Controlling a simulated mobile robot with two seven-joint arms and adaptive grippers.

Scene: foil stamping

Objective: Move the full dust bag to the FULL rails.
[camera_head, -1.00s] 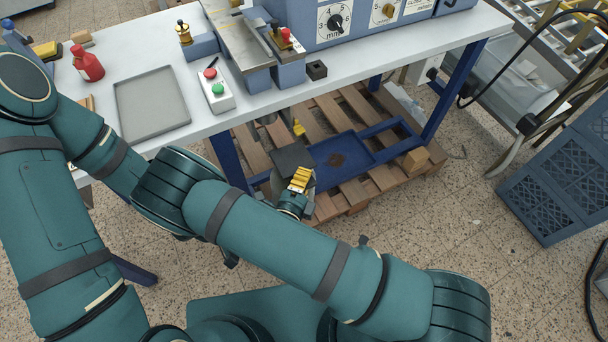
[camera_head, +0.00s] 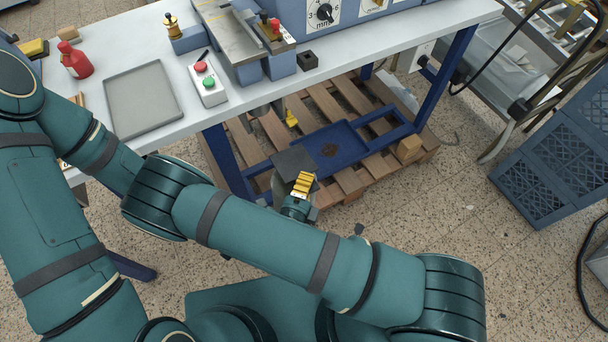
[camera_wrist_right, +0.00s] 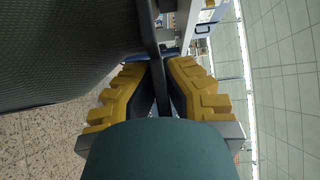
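The dust bag (camera_head: 294,160) shows in the head view as a dark grey, flat-topped piece in front of the bench's open underside. My right gripper (camera_head: 303,182), with yellow ribbed fingers, is at its near edge. In the right wrist view, the yellow fingers (camera_wrist_right: 165,90) are closed on a thin dark strip joined to the bag, whose dark mesh side (camera_wrist_right: 65,45) fills the upper left. The lower part of the bag is mostly hidden in the head view. My left gripper is not in view. I cannot identify the FULL rails.
The white bench (camera_head: 345,55) carries a grey tray (camera_head: 142,98), a red bottle (camera_head: 76,61), a button box (camera_head: 207,84) and the stamping machine. Below are a wooden pallet (camera_head: 350,184) and a blue tray (camera_head: 328,147). Blue crates (camera_head: 560,165) stand right; floor between is clear.

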